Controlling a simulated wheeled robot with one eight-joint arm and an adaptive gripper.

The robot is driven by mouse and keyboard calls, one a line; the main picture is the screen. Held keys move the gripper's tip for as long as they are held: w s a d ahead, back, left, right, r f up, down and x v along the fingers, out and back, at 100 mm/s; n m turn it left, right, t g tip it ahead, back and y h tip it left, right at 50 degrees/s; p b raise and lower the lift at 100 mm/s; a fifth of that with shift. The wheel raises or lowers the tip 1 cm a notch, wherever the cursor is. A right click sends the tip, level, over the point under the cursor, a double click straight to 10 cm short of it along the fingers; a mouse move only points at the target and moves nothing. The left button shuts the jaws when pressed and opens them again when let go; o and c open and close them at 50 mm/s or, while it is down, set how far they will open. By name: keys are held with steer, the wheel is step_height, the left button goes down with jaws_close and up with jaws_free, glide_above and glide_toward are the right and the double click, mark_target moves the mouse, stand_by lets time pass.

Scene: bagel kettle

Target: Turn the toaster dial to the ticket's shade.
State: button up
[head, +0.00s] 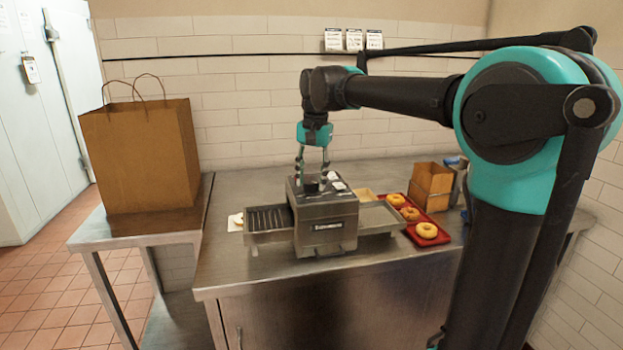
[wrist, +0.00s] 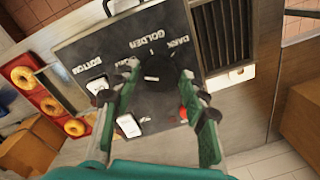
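The steel toaster (head: 326,225) stands on the steel counter. Its dark top panel (wrist: 85,45) fills much of the wrist view. The black dial (wrist: 158,72) sits on that panel, with the words GOLDEN and DARK legible beside it; its exact pointer setting is unclear. My gripper (head: 312,170) points down over the panel from above. In the wrist view its fingers (wrist: 160,75) are spread, one on each side of the dial; contact cannot be told. Paper tickets (head: 353,40) hang on the back wall, too small to read.
A red tray (head: 440,236) with several bagels lies right of the toaster, near a cardboard box (head: 430,183). A grate tray (head: 268,222) extends left of the toaster. A large paper bag (head: 142,155) stands at the left. The counter's front strip is clear.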

mark_target(314, 183)
steer(key=shift+o, duration=0.6)
step_height(314, 183, up, 12)
steer(key=shift+d, duration=0.4)
steer(key=shift+s, duration=0.15)
